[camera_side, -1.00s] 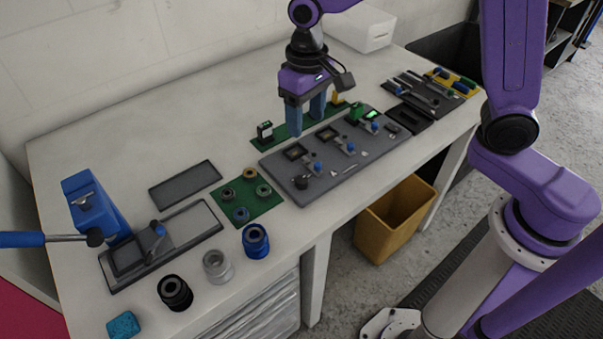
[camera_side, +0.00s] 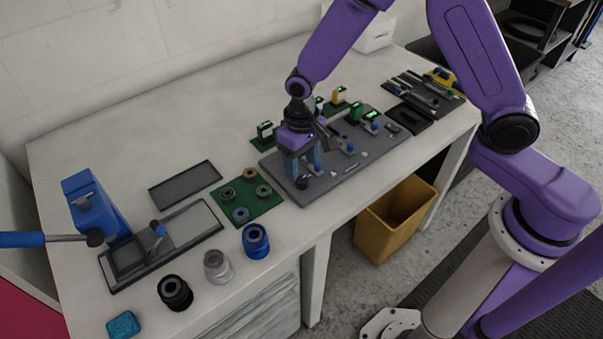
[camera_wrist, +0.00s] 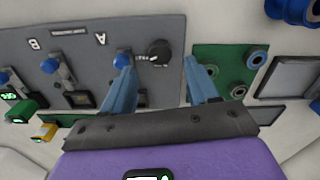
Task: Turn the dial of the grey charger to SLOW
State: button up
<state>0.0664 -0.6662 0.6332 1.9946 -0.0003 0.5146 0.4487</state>
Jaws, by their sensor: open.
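The grey charger (camera_side: 346,170) is a long flat panel on the bench; its face also shows in the wrist view (camera_wrist: 70,30). Its dial, a black round knob, sits at the charger's left end in the side view (camera_side: 301,183) and near the top middle of the wrist view (camera_wrist: 159,50). Small white marks lie beside the knob; I cannot read them. My gripper (camera_side: 303,169) is open above that end, pointing down. In the wrist view its blue fingers (camera_wrist: 156,64) stand either side of the dial, apart from it. I cannot tell their exact height.
Blue knobs (camera_wrist: 49,66) and small windows sit along the charger. A green mat (camera_side: 262,205) with several rings lies beside it, left in the side view. Green and yellow blocks (camera_side: 338,95) stand behind. A blue press (camera_side: 95,205) stands at the far left.

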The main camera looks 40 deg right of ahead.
aim_at(301, 179)
jog(key=shift+f, duration=2.3)
jog(key=c, duration=1)
